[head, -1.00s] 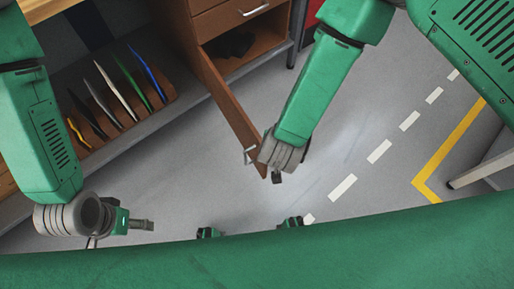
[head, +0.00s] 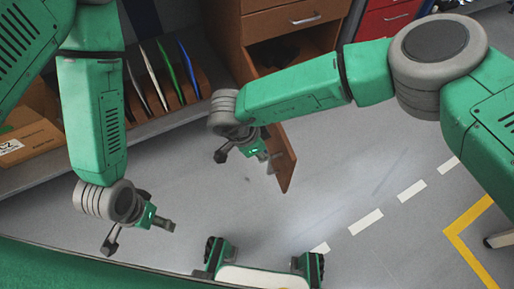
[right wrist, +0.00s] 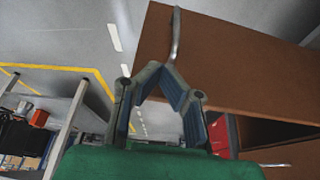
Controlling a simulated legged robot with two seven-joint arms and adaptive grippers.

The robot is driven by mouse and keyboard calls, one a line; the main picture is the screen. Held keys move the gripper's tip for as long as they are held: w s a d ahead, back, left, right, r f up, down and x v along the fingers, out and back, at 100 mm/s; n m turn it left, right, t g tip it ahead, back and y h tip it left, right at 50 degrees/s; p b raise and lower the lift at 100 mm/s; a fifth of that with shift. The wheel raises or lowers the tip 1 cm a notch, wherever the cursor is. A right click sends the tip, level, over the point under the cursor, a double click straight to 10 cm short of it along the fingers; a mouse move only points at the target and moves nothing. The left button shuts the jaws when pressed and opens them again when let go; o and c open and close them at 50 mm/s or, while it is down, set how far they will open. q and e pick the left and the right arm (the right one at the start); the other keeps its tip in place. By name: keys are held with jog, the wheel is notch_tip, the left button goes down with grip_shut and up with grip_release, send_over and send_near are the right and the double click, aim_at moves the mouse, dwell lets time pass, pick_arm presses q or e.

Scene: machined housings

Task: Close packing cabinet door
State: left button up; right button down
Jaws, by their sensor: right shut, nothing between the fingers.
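The brown cabinet door (head: 286,172) stands open, jutting out from the wooden packing cabinet (head: 262,24), whose dark inside shows behind it. My right gripper (head: 270,161) is at the door's left side near its free end, and my forearm hides part of the door. In the right wrist view, the door panel (right wrist: 225,60) fills the upper right with its metal handle (right wrist: 176,35) just beyond the fingertips. The right fingers (right wrist: 168,75) meet at their tips and are empty. Contact with the door cannot be told. My left gripper (head: 166,225) hangs over the floor, away from the door, seen from the side.
A shelf with upright coloured dividers (head: 170,75) and a cardboard box (head: 28,140) is on the left. A red drawer unit (head: 388,18) stands behind right. The grey floor (head: 350,180) right of the door is clear, with white dashes and a yellow line (head: 470,240).

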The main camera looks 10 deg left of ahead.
jog(key=d, duration=0.1)
jog(key=w+d+f+b, duration=0.1)
jog(key=d, duration=0.1)
jog(key=w+d, duration=0.1)
jog(key=shift+d+f, duration=0.2)
jog(key=shift+f, duration=0.15)
jog(key=shift+d, duration=0.1)
